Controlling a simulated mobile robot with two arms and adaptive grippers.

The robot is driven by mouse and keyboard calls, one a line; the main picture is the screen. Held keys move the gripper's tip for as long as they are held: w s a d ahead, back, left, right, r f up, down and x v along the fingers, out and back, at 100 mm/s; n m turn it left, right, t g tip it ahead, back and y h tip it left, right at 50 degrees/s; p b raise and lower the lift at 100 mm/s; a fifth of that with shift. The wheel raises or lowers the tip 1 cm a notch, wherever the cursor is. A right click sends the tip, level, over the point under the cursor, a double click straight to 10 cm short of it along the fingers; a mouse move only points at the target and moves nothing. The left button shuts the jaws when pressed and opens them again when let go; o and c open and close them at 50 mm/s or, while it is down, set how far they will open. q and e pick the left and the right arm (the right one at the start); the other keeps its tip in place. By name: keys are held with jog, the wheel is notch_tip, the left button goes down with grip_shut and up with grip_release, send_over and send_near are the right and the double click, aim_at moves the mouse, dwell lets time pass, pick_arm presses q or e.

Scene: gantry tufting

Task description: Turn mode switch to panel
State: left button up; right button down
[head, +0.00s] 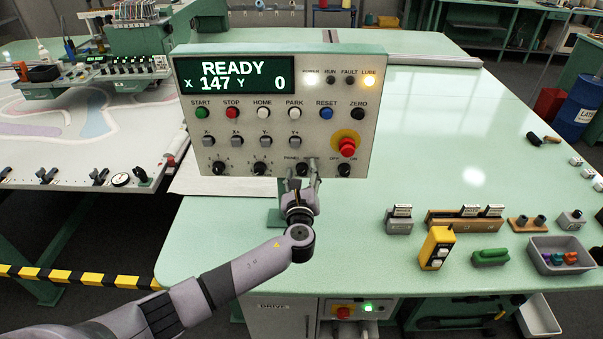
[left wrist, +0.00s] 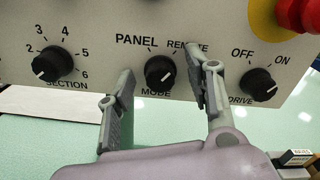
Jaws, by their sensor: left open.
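The mode switch is a small black knob (left wrist: 160,72) under the labels PANEL and REMOTE, low on the control panel. It also shows in the head view (head: 298,172), partly covered by my gripper. I cannot clearly tell which label its pointer faces. My left gripper (head: 307,181) is open just in front of the panel's lower edge. In the left wrist view its fingers (left wrist: 160,86) stand on either side of the knob, with gaps showing. The right finger partly covers the word REMOTE. My right gripper is not in view.
The section knob (left wrist: 53,64) is to the left and the drive knob (left wrist: 258,84) to the right, close to the fingers. A red stop button (head: 347,145) sits above right.

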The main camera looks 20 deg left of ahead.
pick_arm(q)
jog(key=shift+c, duration=0.3)
grip_shut()
dwell(0.3)
